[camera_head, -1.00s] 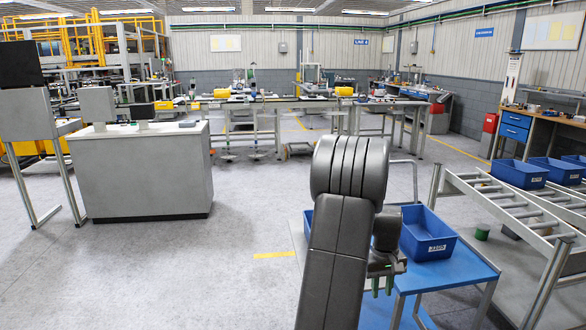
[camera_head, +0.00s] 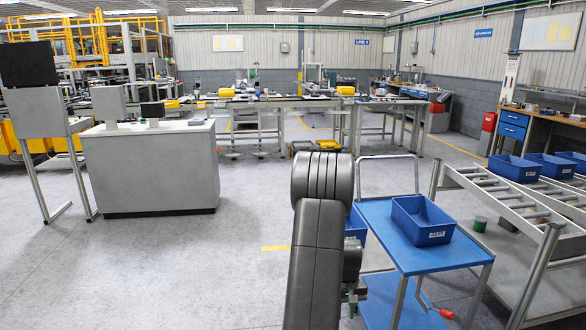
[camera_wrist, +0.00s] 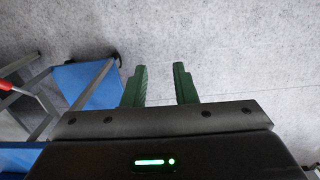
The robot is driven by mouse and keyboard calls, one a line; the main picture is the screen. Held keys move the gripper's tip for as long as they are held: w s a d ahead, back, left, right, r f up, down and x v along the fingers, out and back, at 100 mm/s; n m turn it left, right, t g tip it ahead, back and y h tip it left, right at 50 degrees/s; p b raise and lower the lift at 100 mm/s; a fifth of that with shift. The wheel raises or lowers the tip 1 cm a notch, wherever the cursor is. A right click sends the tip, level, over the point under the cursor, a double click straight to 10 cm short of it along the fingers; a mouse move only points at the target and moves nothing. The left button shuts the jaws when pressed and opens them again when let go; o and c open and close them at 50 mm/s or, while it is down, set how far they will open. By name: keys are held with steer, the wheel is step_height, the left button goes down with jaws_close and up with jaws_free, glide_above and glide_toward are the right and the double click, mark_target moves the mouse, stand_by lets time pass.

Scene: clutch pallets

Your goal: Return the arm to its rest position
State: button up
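My arm stands in the lower middle of the head view, its dark links hiding part of the blue cart behind it. My gripper (camera_wrist: 160,86) shows in the wrist view with its two green fingers apart and nothing between them. Grey floor lies beyond the fingertips. In the head view only a small part of the gripper shows, low beside the arm link, and its fingers are mostly hidden.
A blue cart (camera_head: 385,222) carries a blue bin (camera_head: 422,220) just right of my arm. A second blue bin (camera_head: 355,228) is partly hidden by the arm. A roller rack (camera_head: 500,205) stands at right. A grey counter (camera_head: 150,170) stands at left, with open floor between.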

steer(key=a+f, duration=0.2)
steer(key=s+a+f, duration=0.1)
steer(key=a+f, duration=0.1)
steer(key=shift+a, duration=0.1)
steer(key=shift+s, duration=0.1)
stand_by(0.3)
